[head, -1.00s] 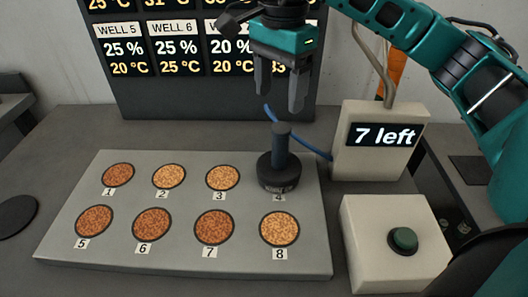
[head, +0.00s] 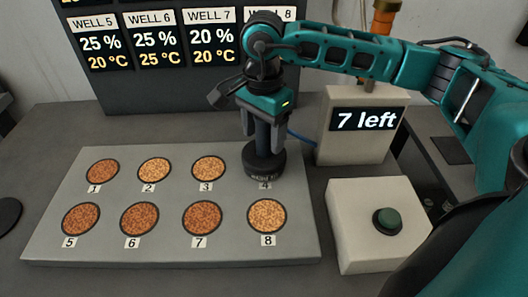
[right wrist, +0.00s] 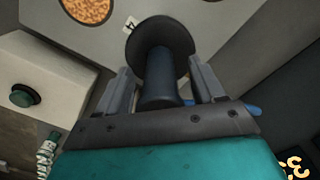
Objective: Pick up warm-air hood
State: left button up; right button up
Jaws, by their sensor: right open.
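The warm-air hood (head: 264,163) is a dark round cap with an upright post handle, standing over well 4 on the grey plate (head: 120,247). A blue hose runs from behind it. My right gripper (head: 263,130) is lowered over the handle, its open fingers on either side of it. In the right wrist view the hood (right wrist: 160,65) shows its handle between the two fingers (right wrist: 160,92), with a gap at each side. My left gripper is not in view.
Several numbered wells with brown grains, such as well 8 (head: 267,215), lie in the plate. A box with a green button (head: 387,221) stands at right. Behind it is a display reading "7 left" (head: 364,119). A dark readings board (head: 150,60) stands at the back.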

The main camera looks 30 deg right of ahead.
jog(key=shift+f, duration=0.1)
jog(key=shift+c, duration=0.4)
grip_shut()
dwell(0.4)
